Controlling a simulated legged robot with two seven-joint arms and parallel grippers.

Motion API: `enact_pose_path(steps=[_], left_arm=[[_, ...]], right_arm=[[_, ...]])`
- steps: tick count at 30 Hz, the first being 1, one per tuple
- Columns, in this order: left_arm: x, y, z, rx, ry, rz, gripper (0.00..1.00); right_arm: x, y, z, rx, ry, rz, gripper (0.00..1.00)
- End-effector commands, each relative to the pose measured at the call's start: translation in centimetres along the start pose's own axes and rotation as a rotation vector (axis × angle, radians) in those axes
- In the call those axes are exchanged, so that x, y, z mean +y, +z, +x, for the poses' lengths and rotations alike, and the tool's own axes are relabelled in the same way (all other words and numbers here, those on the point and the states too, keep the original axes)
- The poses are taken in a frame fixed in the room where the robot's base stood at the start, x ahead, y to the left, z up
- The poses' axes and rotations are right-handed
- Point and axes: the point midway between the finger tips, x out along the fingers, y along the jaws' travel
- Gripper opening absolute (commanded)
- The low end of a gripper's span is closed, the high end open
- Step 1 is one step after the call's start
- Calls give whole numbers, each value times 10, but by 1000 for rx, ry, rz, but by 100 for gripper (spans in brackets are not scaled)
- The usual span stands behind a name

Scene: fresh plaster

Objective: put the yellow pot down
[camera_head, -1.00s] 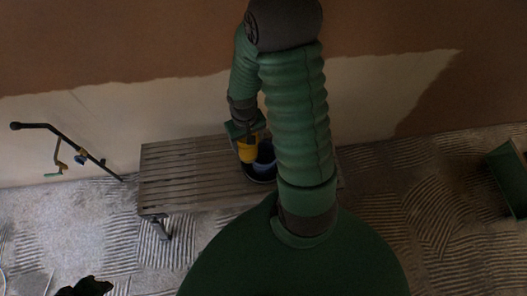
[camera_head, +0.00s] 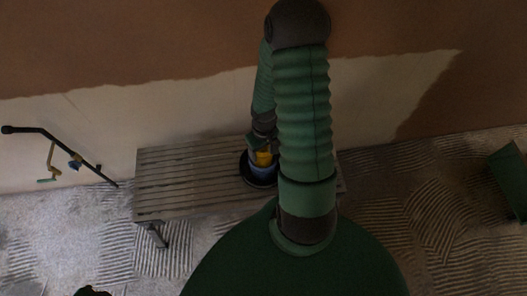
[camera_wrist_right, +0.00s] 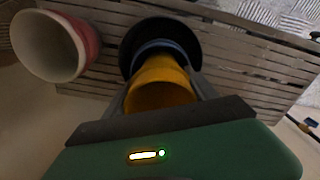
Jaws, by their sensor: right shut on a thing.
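The yellow pot (camera_head: 263,158) is held by my right gripper (camera_head: 257,147), low over the slatted bench. In the right wrist view the yellow pot (camera_wrist_right: 162,92) sits between the two fingers, which are shut on it, its open mouth towards the camera. Directly beyond it is a blue pot (camera_wrist_right: 153,46) on a black saucer (camera_wrist_right: 132,35). The blue pot (camera_head: 262,173) also shows below it in the head view. The yellow pot overlaps the blue pot; I cannot tell whether it is inside it or touching it. My left gripper is not clearly visible.
The slatted bench (camera_head: 185,182) stands against the wall, with its left part clear. A red pot, white inside (camera_wrist_right: 48,47), is beside the saucer in the wrist view. A black bar with fittings (camera_head: 58,146) leans at left. A green container (camera_head: 511,178) is at far right.

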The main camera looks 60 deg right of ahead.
Motion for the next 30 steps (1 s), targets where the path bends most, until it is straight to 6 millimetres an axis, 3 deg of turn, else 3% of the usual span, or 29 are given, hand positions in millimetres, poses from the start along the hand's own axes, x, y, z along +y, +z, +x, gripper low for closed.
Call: enact_pose_path(steps=[17,18,22,30], left_arm=[[0,1,5,0,0,0,36],[0,1,5,0,0,0,36],[0,1,6,0,0,0,36],[0,1,4,0,0,0,36]], right_arm=[[0,0,11,0,0,2,24],[0,0,11,0,0,2,70],[0,0,11,0,0,2,87],[0,0,9,0,0,2,88]])
